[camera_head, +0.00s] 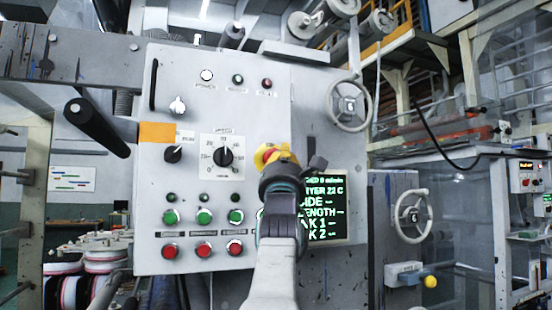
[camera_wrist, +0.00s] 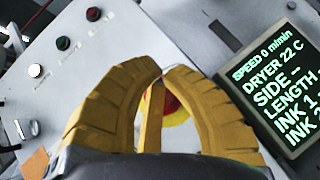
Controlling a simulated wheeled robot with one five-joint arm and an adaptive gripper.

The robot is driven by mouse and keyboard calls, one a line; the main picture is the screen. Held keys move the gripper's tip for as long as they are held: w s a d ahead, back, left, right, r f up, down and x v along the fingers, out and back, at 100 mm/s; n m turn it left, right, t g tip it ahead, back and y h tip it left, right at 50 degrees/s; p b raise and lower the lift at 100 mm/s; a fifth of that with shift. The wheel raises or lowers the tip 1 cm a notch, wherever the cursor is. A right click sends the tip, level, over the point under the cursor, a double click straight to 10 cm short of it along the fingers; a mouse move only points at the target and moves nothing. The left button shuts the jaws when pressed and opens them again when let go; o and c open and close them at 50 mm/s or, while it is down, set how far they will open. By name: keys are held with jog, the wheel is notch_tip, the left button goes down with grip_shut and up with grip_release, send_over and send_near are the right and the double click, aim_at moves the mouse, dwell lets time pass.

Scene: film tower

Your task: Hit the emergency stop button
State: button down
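The emergency stop button, red on a yellow surround, is on the grey control panel (camera_head: 265,95), left of the display. In the wrist view the red button (camera_wrist: 172,102) shows between my yellow fingers, partly hidden by them. In the head view my gripper (camera_head: 283,150) is in front of the button and covers most of it. In the wrist view my gripper (camera_wrist: 162,72) has its curved fingers drawn together, the tips almost meeting, with nothing held. I cannot tell whether the fingertips touch the button.
A lit display (camera_head: 327,208) is just right of my gripper. Green buttons (camera_head: 203,216) and red buttons (camera_head: 202,250) sit lower left, with a dial (camera_head: 223,156) and a black knob (camera_head: 173,154) above. A handwheel (camera_head: 349,105) projects at upper right.

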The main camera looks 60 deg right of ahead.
jog(key=shift+w+d+p, duration=0.3)
jog(key=shift+w+d, duration=0.1)
jog(key=shift+w, duration=0.1)
dwell(0.8)
jog(key=shift+s+a+f, duration=0.1)
jog(key=shift+s, duration=0.05)
jog(key=shift+s+a+b, duration=0.55)
jog(key=shift+a+b, duration=0.05)
jog(key=shift+b, duration=0.1)
dwell(0.7)
